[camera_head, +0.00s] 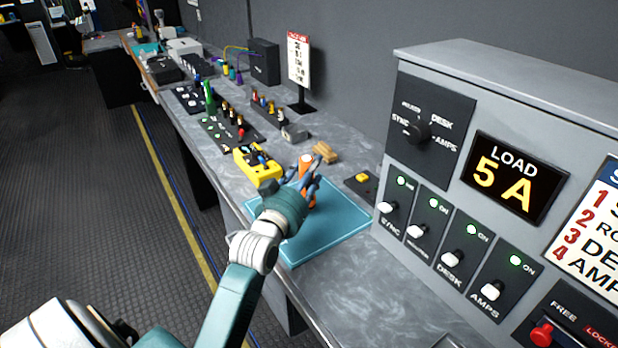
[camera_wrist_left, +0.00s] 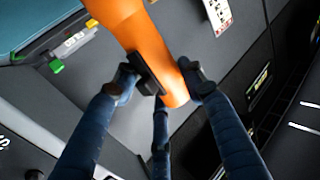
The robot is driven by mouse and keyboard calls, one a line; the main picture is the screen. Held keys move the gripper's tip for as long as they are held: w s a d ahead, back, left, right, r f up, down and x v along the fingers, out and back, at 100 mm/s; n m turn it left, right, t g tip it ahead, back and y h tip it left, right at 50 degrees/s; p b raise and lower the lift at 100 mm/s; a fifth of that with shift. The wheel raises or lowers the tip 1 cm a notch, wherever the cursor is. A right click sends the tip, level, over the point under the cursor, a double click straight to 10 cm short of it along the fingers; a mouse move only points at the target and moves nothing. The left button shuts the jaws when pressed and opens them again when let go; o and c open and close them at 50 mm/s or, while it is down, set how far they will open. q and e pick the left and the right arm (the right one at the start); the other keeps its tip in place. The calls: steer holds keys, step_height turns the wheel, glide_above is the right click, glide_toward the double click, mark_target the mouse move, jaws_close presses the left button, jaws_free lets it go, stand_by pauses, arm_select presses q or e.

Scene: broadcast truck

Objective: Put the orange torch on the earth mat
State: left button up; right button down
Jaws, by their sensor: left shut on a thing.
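My left gripper (camera_head: 308,181) is shut on the orange torch (camera_head: 305,165) over the teal earth mat (camera_head: 335,235). The torch stands roughly upright between the fingers in the head view. In the left wrist view the gripper's dark fingers (camera_wrist_left: 164,82) close around the orange torch body (camera_wrist_left: 142,38). The gripper hides part of the torch, and I cannot tell whether its lower end touches the mat. The mat lies flat on the grey bench. My right gripper is not in view.
A yellow tool holder (camera_head: 256,168) stands behind the mat's left corner. A wooden block (camera_head: 326,152) and a small dark box with a yellow button (camera_head: 361,182) lie behind it. The grey switch panel (camera_head: 470,160) rises at the right. The bench front (camera_head: 385,290) is clear.

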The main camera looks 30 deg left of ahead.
arm_select(q)
steer(key=shift+f, duration=0.8)
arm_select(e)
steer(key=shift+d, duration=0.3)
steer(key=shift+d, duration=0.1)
arm_select(q)
steer(key=shift+f, duration=0.15)
steer(key=o, duration=1.3)
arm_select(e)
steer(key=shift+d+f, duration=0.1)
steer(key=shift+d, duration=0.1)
arm_select(q)
steer(key=b+v, duration=0.1)
steer(key=v, duration=1.1)
steer(key=shift+b, duration=0.3)
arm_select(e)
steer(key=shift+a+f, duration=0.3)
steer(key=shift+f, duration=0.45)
